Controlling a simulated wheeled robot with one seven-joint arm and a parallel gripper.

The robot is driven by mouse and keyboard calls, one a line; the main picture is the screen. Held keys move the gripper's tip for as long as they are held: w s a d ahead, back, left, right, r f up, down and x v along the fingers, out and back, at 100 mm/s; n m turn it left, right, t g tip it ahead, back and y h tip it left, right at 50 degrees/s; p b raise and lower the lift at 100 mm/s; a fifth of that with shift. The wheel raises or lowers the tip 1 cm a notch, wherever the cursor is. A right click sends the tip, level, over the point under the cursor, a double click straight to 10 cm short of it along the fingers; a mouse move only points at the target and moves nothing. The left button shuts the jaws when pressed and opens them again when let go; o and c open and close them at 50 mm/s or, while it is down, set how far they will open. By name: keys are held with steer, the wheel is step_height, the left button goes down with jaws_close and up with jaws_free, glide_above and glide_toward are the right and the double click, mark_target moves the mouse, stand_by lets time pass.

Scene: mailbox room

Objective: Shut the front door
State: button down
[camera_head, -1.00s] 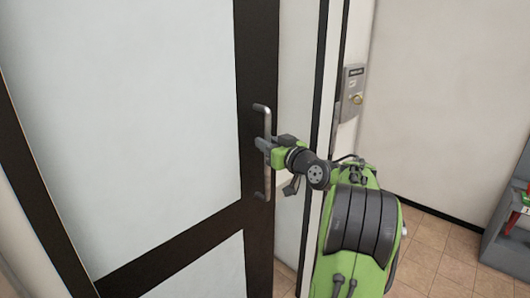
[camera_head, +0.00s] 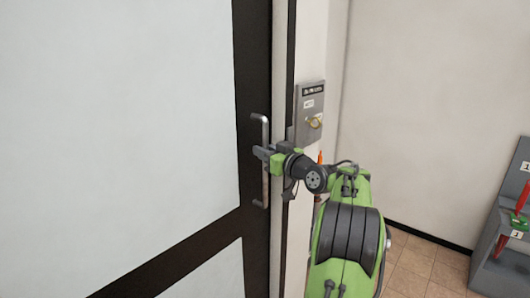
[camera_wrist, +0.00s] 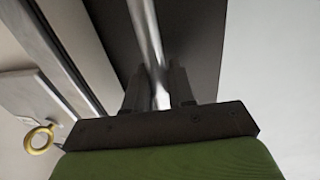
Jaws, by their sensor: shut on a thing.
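The front door (camera_head: 140,130) has a dark frame and pale glass panels and fills the left of the head view. Its vertical metal bar handle (camera_head: 261,190) sits on the dark edge stile. My gripper (camera_head: 263,153) is shut on the handle around its middle. In the wrist view the handle (camera_wrist: 146,35) runs between the two fingers of my gripper (camera_wrist: 160,85). The door's edge stands close to the jamb, with a narrow pale strip between them; I cannot tell whether it touches.
A grey lock plate (camera_head: 309,115) with a brass knob is on the wall right of the door. A yellow ring (camera_wrist: 39,139) shows in the wrist view. A grey rack (camera_head: 504,220) with red items stands at the far right. Tiled floor (camera_head: 415,262) is clear between.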

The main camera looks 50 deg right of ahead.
steer(key=shift+s+d+f, duration=0.1)
steer(key=shift+d, duration=0.15)
steer(key=c, duration=1.1)
jaws_free()
steer(key=shift+d, duration=0.15)
steer(key=s+a, duration=0.1)
steer(key=s, duration=0.4)
steer(key=s+a, duration=0.1)
steer(key=s, duration=0.4)
steer(key=s+a+b, duration=0.1)
steer(key=s, duration=0.4)
steer(key=shift+s, duration=0.25)
